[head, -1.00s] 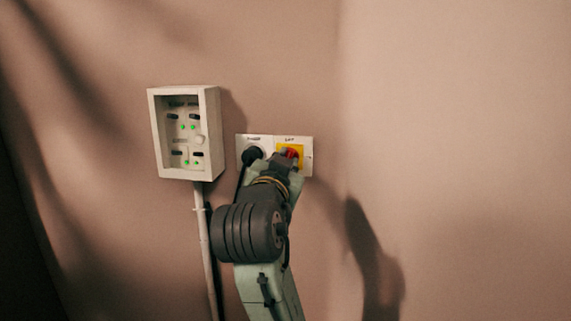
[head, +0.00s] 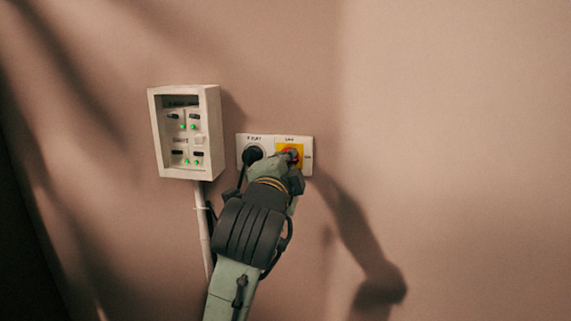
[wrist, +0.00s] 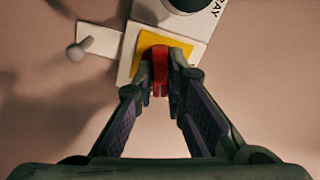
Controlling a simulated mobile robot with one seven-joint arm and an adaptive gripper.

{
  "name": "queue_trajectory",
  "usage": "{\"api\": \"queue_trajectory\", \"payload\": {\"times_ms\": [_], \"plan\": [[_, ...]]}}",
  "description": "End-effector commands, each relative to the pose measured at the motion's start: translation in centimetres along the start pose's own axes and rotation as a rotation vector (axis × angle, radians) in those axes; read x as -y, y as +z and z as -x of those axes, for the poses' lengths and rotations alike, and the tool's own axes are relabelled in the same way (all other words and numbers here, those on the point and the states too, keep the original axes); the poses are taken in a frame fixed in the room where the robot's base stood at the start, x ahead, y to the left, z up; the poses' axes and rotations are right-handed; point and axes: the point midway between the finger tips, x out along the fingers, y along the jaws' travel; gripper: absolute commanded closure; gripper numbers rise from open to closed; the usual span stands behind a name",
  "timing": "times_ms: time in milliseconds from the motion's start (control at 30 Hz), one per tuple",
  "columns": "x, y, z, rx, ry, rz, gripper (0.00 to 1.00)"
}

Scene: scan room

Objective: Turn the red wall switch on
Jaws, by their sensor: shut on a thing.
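The red wall switch (wrist: 160,68) is a red knob on a yellow square (wrist: 148,40), set in the right half of a white wall plate (head: 308,163). The yellow square also shows in the head view (head: 299,162), with a bit of red partly covered by my gripper (head: 290,162). In the wrist view my gripper (wrist: 161,85) has one finger on each side of the red knob and is shut on it. The knob's long side points along my gripper's fingers in that view. The knob's exact setting is hard to read.
The wall to the right is bare.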

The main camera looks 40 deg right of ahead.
Motion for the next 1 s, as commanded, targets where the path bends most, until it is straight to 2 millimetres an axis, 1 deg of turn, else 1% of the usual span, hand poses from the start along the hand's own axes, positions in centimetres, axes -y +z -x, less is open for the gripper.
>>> {"api": "queue_trajectory", "payload": {"times_ms": [200, 400, 633, 1000], "plan": [[-0.12, -0.08, 0.04, -0.002, 0.001, -0.161, 1.00], [-0.21, -0.11, 0.02, -0.003, 0.003, -0.257, 1.00], [-0.23, -0.18, 0.02, -0.005, 0.003, -0.310, 1.00], [-0.28, -0.25, 0.02, -0.007, 0.004, -0.320, 1.00]]}}
